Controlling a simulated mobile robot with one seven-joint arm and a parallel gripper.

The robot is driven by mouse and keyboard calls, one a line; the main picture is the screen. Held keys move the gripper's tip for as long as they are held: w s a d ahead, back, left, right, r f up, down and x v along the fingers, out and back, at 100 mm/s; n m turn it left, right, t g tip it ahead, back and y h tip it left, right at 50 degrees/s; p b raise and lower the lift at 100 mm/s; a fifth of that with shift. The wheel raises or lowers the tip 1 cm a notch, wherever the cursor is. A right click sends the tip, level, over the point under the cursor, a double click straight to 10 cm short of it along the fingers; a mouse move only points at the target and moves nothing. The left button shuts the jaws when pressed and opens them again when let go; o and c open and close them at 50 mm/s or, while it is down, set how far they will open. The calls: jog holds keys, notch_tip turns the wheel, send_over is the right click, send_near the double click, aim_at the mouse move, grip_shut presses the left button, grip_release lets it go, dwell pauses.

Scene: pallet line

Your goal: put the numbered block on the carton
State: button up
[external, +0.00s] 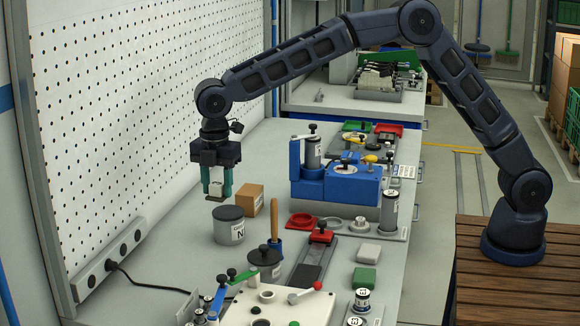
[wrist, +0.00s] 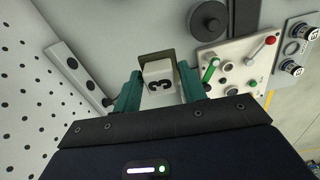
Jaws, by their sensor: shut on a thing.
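The numbered block (external: 215,188) is pale, with a dark "3" on one face in the wrist view (wrist: 160,84). My gripper (external: 214,190) is shut on it, with its teal fingers on either side. The block hangs in the air above the bench. The carton (external: 250,200) is a small brown cardboard box on the bench, to the right of the block in the external view.
A grey lettered canister (external: 229,226) stands just in front of the carton. A dark lidded pot (external: 265,262) and a wooden-handled tool (external: 274,218) are nearby. A blue fixture (external: 340,185) stands to the right. The pegboard wall (external: 120,110) is at the left.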

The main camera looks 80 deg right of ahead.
jog(key=w+d+r, duration=0.2)
jog(key=d, duration=0.6)
jog(key=w+d+r, duration=0.2)
jog(key=d, duration=0.5)
notch_tip(320, 180, up, 3)
jog(key=n, duration=0.1)
send_over(249, 189)
notch_tip(249, 189, down, 20)
jog(key=shift+s+a+r, duration=0.1)
jog(key=shift+a+r, duration=0.05)
jog(key=o, duration=1)
